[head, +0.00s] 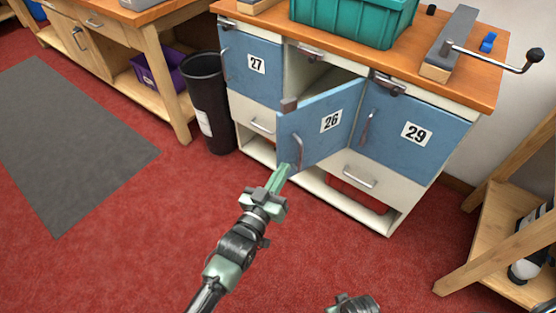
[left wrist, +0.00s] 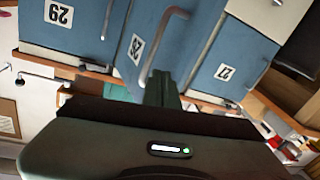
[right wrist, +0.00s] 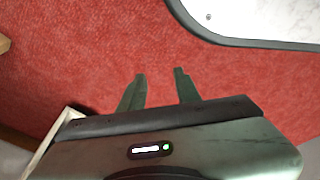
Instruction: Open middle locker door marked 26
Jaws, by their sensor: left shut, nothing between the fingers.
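The blue middle door marked 26 (head: 318,143) stands partly open, swung out from the bench, with its free edge to the left and its far edge beside door 29. Its curved metal handle (head: 299,150) is near the free edge. My left gripper (head: 284,170) is shut and empty, just below the handle's lower end; I cannot tell whether it touches the door. In the left wrist view, the handle (left wrist: 160,45) rises beyond the closed fingers (left wrist: 161,88). My right gripper (right wrist: 161,85) is open and empty above the red floor.
Door 27 (head: 248,75) and door 29 (head: 408,140) are closed on either side. A black bin (head: 208,100) stands left of the bench. A teal crate (head: 345,22) and a long-handled tool (head: 455,40) are on the benchtop. A wooden shelf (head: 490,245) is at right.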

